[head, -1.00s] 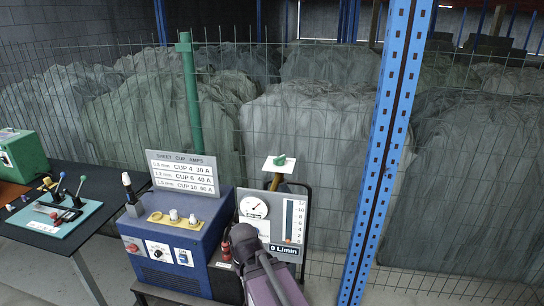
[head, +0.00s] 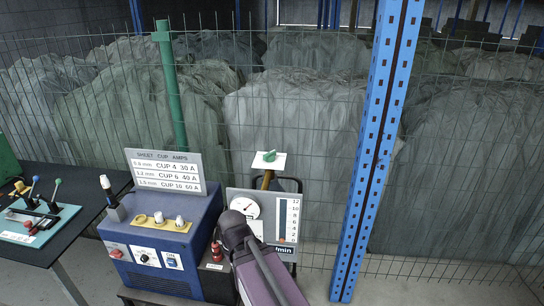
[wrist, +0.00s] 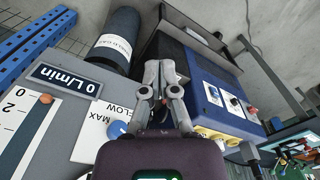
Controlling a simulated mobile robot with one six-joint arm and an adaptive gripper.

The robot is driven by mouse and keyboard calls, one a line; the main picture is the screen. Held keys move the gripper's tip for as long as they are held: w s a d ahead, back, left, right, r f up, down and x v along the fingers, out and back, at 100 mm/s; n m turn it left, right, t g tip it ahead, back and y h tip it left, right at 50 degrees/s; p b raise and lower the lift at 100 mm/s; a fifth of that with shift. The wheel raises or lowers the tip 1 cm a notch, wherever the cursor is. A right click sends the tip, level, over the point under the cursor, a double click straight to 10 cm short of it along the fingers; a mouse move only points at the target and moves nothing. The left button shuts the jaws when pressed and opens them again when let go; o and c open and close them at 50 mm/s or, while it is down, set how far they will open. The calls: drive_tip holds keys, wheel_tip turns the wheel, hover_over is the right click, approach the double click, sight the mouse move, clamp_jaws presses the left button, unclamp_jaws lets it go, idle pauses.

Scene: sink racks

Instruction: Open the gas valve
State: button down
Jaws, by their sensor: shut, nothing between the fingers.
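A green valve handle (head: 269,156) sits on a white plate (head: 261,165) on top of a yellow post, behind the gauge panel (head: 235,197). In the wrist view, a dark gas cylinder (wrist: 117,40) with a white label lies beside the panel. The panel there shows a 0 L/min display (wrist: 66,79) and a blue flow knob (wrist: 117,130). My gripper (wrist: 160,66) is shut and empty in the wrist view, between the panel and the blue machine (wrist: 200,75). In the head view my arm hides the gripper. The green handle is not clear in the wrist view.
The blue welding machine (head: 190,236), with an amps chart (head: 164,171) on top, stands left of my arm. A blue rack post (head: 372,150) stands right; wire mesh closes off the back.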

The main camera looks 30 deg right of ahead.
drive_tip(key=w+d+r+m+t+y+p, duration=0.1)
drive_tip(key=w+d+r+m+p, duration=0.1)
drive_tip(key=d+r+m+p, duration=0.1)
drive_tip(key=w+d+r+m+t+y+p, duration=0.1)
drive_tip(key=w+d+r+m+p, duration=0.2)
drive_tip(key=r+m+p, duration=0.3)
drive_tip(key=w+d+r+m+t+y+p, duration=0.1)
drive_tip(key=w+d+r+m+p, duration=0.2)
drive_tip(key=d+r+m+p, duration=0.1)
wheel_tip(320, 180, up, 2)
drive_tip(key=shift+r+m+p, duration=0.1)
drive_tip(key=shift+m+p, duration=0.25)
drive_tip(key=shift+m, duration=0.15)
drive_tip(key=w+d+r+m+t+p, duration=0.2)
drive_tip(key=d+r+m+p, duration=0.2)
drive_tip(key=d+r+m, duration=0.2)
drive_tip(key=w+d+r+m+t+p, duration=0.2)
drive_tip(key=d+r+m, duration=0.4)
drive_tip(key=d+m, duration=0.5)
drive_tip(key=shift+d+r+m+t+y+p, duration=0.35)
drive_tip(key=shift+t+p, duration=0.45)
drive_tip(key=shift+p, duration=0.3)
drive_tip(key=shift+a, duration=0.1)
